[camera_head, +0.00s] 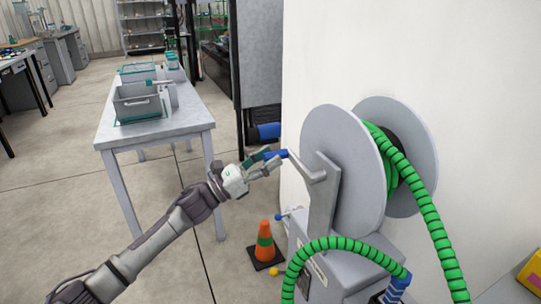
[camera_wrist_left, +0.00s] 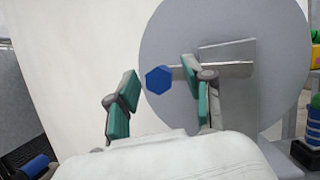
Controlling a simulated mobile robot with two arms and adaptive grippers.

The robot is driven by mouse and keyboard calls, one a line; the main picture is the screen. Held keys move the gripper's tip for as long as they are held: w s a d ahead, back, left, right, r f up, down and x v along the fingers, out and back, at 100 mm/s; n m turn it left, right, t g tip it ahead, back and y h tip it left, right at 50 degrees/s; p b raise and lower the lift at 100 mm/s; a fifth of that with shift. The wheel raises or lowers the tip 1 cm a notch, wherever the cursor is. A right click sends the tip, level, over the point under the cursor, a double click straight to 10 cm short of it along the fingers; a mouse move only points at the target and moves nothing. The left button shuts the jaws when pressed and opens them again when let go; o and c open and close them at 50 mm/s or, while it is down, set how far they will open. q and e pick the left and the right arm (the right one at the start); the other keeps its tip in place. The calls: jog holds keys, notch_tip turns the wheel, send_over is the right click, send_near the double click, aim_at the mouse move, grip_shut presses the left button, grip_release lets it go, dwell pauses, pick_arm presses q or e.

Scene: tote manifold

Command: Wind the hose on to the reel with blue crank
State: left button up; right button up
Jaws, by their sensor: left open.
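The grey hose reel (camera_head: 337,160) stands at the right by the white wall; its near disc also shows in the left wrist view (camera_wrist_left: 230,45). Its grey crank arm (camera_head: 303,167) carries a blue crank handle (camera_head: 276,154), seen end-on in the left wrist view (camera_wrist_left: 158,79). The green hose (camera_head: 425,205) with dark rings hangs off the reel and loops in front, with a blue end piece (camera_head: 397,285). My left gripper (camera_head: 266,161) is open at the handle, with one finger on each side of it in the wrist view (camera_wrist_left: 160,88). Contact cannot be told. My right gripper is out of view.
A grey table (camera_head: 180,122) with a grey bin (camera_head: 138,103) stands at the left. An orange cone (camera_head: 265,242) is on the floor left of the reel's base. A yellow object (camera_head: 531,272) lies at the right edge. Floor between table and cone is clear.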

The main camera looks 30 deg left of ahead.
pick_arm(q)
jog(key=shift+w+d+r, duration=0.2)
jog(key=shift+w+d, duration=0.1)
jog(key=shift+w, duration=0.15)
grip_shut()
